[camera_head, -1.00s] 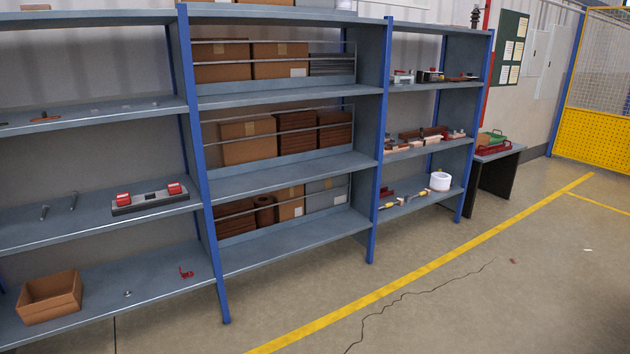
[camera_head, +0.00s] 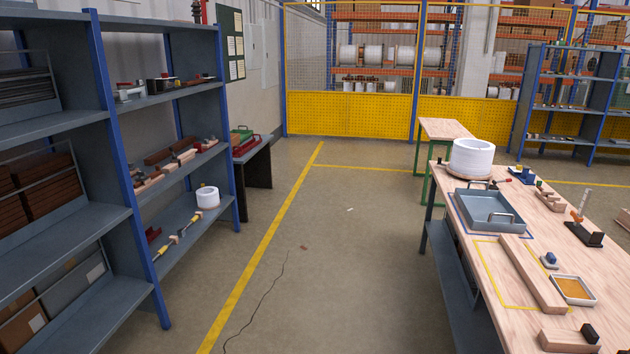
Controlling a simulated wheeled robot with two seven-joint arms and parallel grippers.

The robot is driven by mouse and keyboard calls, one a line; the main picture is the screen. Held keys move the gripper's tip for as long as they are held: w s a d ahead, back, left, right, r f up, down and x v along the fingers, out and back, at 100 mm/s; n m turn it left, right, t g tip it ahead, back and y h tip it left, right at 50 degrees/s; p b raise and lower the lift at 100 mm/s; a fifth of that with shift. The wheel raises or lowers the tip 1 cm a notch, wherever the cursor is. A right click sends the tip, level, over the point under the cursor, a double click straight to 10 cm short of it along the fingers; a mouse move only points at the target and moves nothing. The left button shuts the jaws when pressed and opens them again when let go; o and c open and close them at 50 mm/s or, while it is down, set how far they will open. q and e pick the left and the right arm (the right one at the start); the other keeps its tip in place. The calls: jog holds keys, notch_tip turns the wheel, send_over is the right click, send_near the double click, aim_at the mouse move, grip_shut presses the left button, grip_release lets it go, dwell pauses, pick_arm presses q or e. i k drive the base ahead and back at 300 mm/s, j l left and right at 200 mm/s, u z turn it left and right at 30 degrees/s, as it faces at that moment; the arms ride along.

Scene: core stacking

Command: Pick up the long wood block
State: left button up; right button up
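A long wood block (camera_head: 531,273) lies on the wooden workbench (camera_head: 456,182) at the right, partly across a yellow marked outline. A shorter wood block (camera_head: 566,341) lies nearer, at the bottom right, with a small dark part on or beside it. Other wooden pieces (camera_head: 163,175) lie on the middle shelf at the left; they are too small to make out well. Neither of my grippers shows in the view.
A blue-grey tray (camera_head: 460,203) with handles and a white roll (camera_head: 472,157) stand on the bench. A shallow tray with orange contents (camera_head: 573,290) lies right of the long block. Blue shelving (camera_head: 160,318) stands at the left. The floor (camera_head: 345,240) between shelving and bench is open.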

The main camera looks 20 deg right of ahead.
aim_at(550, 301)
jog(key=i+l+z, duration=0.15)
jog(key=i+z, duration=1)
jog(key=i+j+z, duration=0.15)
jog(key=z, duration=0.2)
jog(key=i+z, duration=0.2)
jog(key=z, duration=0.3)
jog(key=i+z, duration=0.25)
jog(key=z, duration=0.2)
jog(key=i+j+z, duration=0.15)
jog(key=z, duration=0.35)
jog(key=i+j+z, duration=0.2)
jog(key=z, duration=0.25)
jog(key=i+j+z, duration=0.2)
jog(key=z, duration=0.15)
